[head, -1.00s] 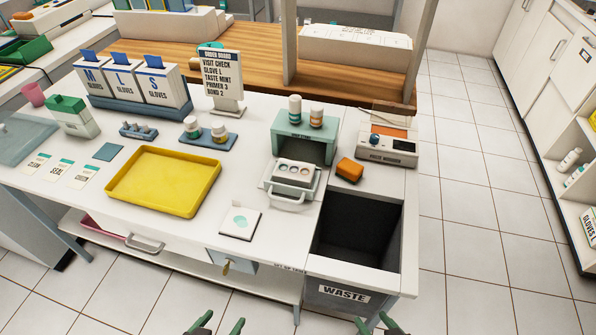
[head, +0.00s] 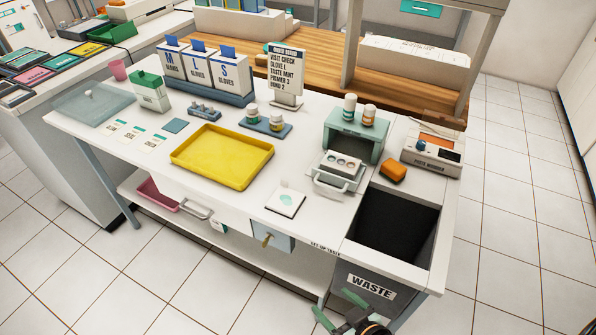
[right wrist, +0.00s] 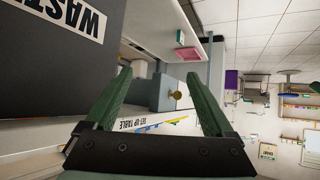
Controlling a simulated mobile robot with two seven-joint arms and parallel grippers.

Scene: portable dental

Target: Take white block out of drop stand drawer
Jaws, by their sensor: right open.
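The green drop stand (head: 357,133) is on the right part of the white table, with small bottles on top. Its drawer (head: 322,181) is pulled out at the front, with a light handle. A white block (head: 345,161) with a row of three round wells sits in the drawer. My right gripper (head: 339,309) is low in front of the waste bin, well below and in front of the drawer. It is open and empty; its two green fingers are apart in the right wrist view (right wrist: 158,75). My left gripper is not in view.
The open waste bin (head: 372,289) is right of the drawer. An orange sponge-like block (head: 393,172) and a device (head: 432,150) are nearby. A yellow tray (head: 222,157) and a white pad (head: 286,202) lie to the left. A small knobbed drawer (head: 272,238) is under the table edge.

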